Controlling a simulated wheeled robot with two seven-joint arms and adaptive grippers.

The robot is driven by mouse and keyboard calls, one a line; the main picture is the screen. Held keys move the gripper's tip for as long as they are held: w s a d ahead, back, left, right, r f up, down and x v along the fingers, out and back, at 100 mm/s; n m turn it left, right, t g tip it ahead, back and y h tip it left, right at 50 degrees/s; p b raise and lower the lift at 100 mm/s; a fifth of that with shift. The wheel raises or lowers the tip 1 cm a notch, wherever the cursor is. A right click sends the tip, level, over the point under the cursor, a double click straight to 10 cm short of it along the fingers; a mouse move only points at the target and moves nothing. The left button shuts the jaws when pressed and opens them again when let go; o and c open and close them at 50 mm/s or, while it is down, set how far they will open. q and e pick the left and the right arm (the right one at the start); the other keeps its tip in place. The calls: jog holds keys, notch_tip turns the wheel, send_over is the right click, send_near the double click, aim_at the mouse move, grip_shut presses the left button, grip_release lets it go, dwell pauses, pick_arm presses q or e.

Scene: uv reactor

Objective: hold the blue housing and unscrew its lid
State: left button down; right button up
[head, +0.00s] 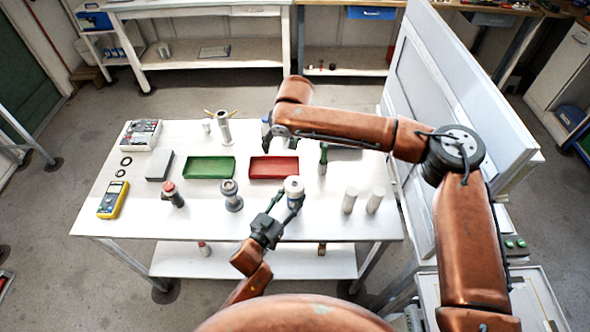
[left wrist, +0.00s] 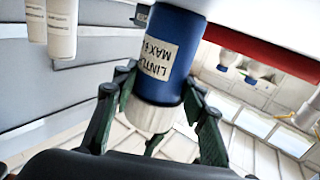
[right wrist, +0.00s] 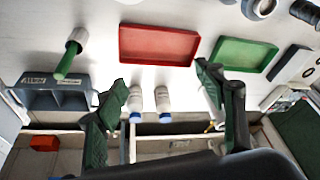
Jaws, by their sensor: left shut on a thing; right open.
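The blue housing (left wrist: 168,58) stands on the table with a dark-lettered label facing the left wrist camera. Its white lid (head: 294,184) is on top and also shows, upside down, in the left wrist view (left wrist: 148,114). My left gripper (head: 284,207) reaches in from the front of the table. In the left wrist view its green fingers (left wrist: 158,92) are shut around the housing near the lid. My right gripper (right wrist: 160,75) is open and empty above the back of the table, away from the housing.
A red tray (head: 274,177) and a green tray (head: 210,177) lie behind the housing. Two white cylinders (head: 362,201) stand to its right, and a grey metal fitting (head: 232,199) to its left. Two blue-capped bottles (right wrist: 149,101) and a green-topped item (right wrist: 69,56) stand near the right gripper.

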aim_at(294, 184)
jog(key=s+d+f+g, duration=0.1)
jog(key=s, duration=0.1)
jog(key=s+d+f+g+h, duration=0.1)
jog(key=s, duration=0.2)
jog(key=s+d+f+g+h, duration=0.1)
jog(key=s+d, duration=0.1)
jog(key=s, duration=0.1)
jog(key=shift+d+f, duration=0.1)
jog(key=shift+f, duration=0.15)
jog(key=shift+s+f, duration=0.1)
jog(key=shift+f, duration=3.8)
jog(key=shift+c, duration=0.3)
jog(key=c, duration=1.1)
jog(key=n, duration=0.3)
jog(key=shift+n, duration=0.3)
jog(key=n, duration=0.7)
jog(key=shift+n, duration=0.3)
jog(key=n, duration=0.5)
jog(key=shift+r, duration=0.1)
